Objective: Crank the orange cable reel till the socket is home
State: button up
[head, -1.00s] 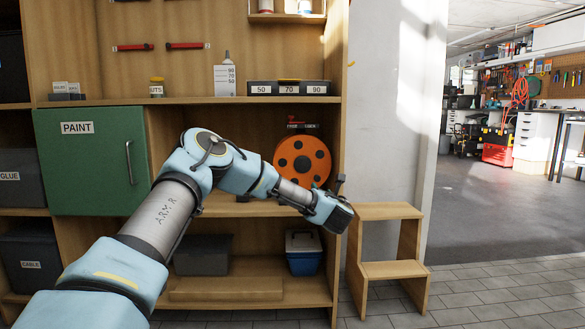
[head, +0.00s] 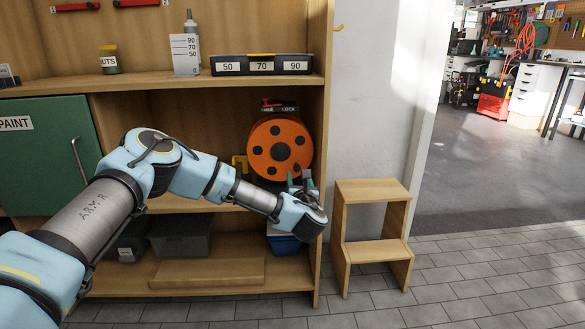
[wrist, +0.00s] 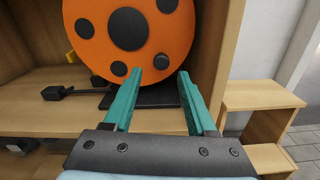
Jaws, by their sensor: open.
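The orange cable reel (head: 264,146), a disc with black spots around a black hub, stands upright on the middle shelf, near its right wall. The reel also fills the top of the wrist view (wrist: 88,40). My gripper (head: 303,180) is open and empty, in front of the reel's lower right edge. In the wrist view its teal fingers (wrist: 161,80) point at the reel's lower rim, with nothing between them. A black piece with a dark rod (wrist: 72,91) lies on the shelf left of the reel's base. I cannot tell whether this is the socket.
A red lever (head: 270,103) sits above the reel by a label reading LOCK. A yellow bracket (head: 239,162) is left of the reel. The shelf's right wall (head: 319,130) is close to my gripper. A wooden step stool (head: 373,190) stands to the right.

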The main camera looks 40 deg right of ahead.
aim_at(297, 169)
jog(key=x, duration=0.6)
jog(key=shift+w+d, duration=0.15)
jog(key=shift+d, duration=0.15)
grip_shut()
dwell(1.1)
